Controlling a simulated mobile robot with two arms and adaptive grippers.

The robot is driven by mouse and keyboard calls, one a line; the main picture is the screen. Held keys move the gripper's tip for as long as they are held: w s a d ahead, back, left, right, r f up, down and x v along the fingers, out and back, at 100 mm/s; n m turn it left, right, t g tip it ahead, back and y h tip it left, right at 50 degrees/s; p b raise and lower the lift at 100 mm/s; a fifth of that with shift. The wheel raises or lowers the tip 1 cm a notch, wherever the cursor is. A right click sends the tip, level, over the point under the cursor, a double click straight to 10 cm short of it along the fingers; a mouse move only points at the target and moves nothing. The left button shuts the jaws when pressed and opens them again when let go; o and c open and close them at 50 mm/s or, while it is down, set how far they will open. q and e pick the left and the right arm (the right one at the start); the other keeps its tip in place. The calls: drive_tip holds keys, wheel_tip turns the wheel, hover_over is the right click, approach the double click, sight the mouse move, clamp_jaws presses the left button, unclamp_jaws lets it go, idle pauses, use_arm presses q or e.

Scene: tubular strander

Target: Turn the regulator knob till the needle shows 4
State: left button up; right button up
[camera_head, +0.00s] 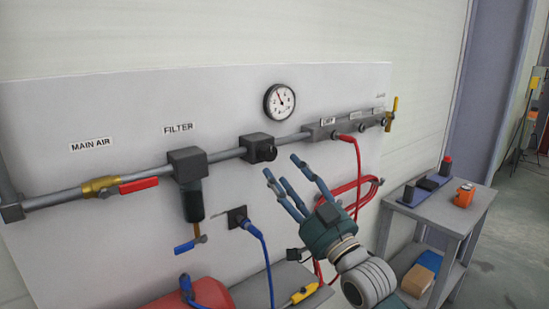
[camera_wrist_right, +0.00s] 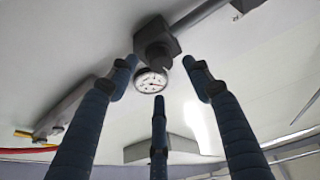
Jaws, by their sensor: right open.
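The regulator (camera_head: 254,147) is a dark block on the grey pipe, with a round black knob (camera_head: 268,153) on its front. The white round gauge (camera_head: 280,102) hangs on the panel above it; its needle points up and to the left, and the numbers are too small to read. My right gripper (camera_head: 281,170) is open and empty, its fingers spread just below and right of the knob, apart from it. In the right wrist view the regulator (camera_wrist_right: 155,40) and gauge (camera_wrist_right: 151,81) show between and beyond the fingers (camera_wrist_right: 160,74). My left gripper is out of view.
Left on the pipe are a yellow valve with a red handle (camera_head: 138,186) and the filter (camera_head: 188,170). A red hose (camera_head: 358,165) hangs from the manifold (camera_head: 335,130) on the right. A blue hose (camera_head: 258,240) runs below. A grey cart (camera_head: 450,222) stands at right.

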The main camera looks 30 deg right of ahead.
sight(271, 157)
drive_tip(key=shift+p+x, duration=0.7)
drive_tip(key=shift+x, duration=1.95)
